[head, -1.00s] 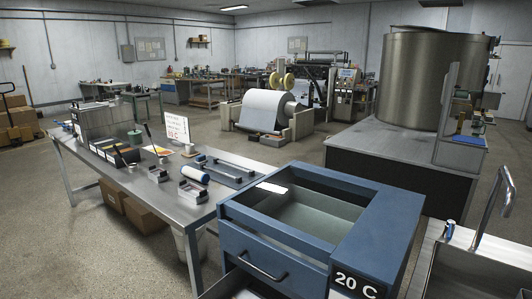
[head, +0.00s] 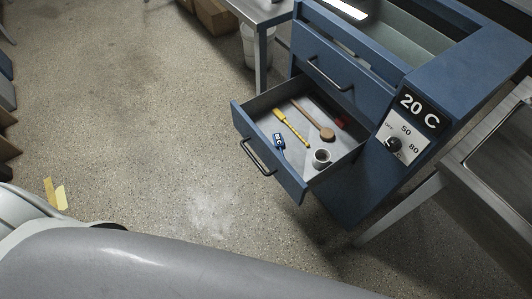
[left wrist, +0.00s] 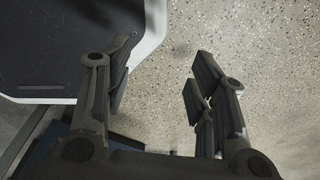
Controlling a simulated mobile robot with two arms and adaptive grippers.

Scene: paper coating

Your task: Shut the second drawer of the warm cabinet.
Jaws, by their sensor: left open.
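The blue warm cabinet (head: 362,192) stands at the upper right in the head view, with a "20 C" display and a dial on its front. Its lower drawer (head: 291,184) is pulled well out, with a dark bar handle (head: 257,158) on its front. Inside lie a yellow-handled tool, a wooden brush, a blue tag, a grey cup and something red. The upper drawer (head: 325,62) is shut on its front side. My left gripper (left wrist: 165,75) shows in the left wrist view, open and empty above the speckled floor. My right gripper is not in view.
A metal table (head: 262,14) stands behind the cabinet, with a white bucket (head: 257,48) and cardboard boxes (head: 215,14) below. A metal-framed bench (head: 462,165) is close on the cabinet's right. Floor before the drawer is clear, with yellow marks (head: 55,193) at left.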

